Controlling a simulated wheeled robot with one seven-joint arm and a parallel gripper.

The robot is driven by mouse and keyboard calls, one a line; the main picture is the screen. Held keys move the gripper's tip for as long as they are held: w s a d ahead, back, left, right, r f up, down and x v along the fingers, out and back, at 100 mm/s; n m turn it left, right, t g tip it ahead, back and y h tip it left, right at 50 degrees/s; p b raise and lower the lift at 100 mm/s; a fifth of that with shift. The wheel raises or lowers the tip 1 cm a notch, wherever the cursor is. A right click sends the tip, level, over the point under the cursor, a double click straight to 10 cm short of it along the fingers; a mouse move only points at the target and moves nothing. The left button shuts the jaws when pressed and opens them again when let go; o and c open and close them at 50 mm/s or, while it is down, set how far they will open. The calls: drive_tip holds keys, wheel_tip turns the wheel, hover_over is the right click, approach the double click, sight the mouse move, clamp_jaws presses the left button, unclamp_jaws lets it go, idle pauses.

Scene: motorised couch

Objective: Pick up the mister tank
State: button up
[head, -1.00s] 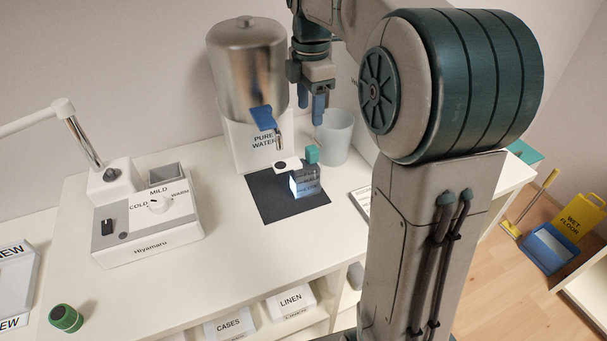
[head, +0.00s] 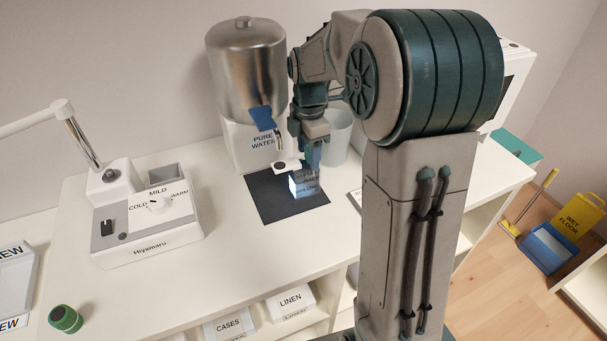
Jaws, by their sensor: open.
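The mister tank, a small clear box with dark lettering (head: 305,187), sits on the dark mat (head: 270,201) below the water dispenser's tap. Its teal top, seen earlier, is now hidden behind my gripper. My gripper (head: 312,166) points down right over the tank, with its blue fingers at the tank's top. The fingers overlap each other in this view, and I cannot tell whether they touch the tank. The jaws are open.
The steel water dispenser (head: 247,75) with its blue tap lever (head: 262,117) stands close to the left of my gripper. A translucent cup (head: 337,140) stands just behind. A control box (head: 147,222) is at left.

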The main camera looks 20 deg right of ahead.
drive_tip(key=shift+c, duration=0.3)
clamp_jaws()
drive_tip(key=shift+r, duration=0.1)
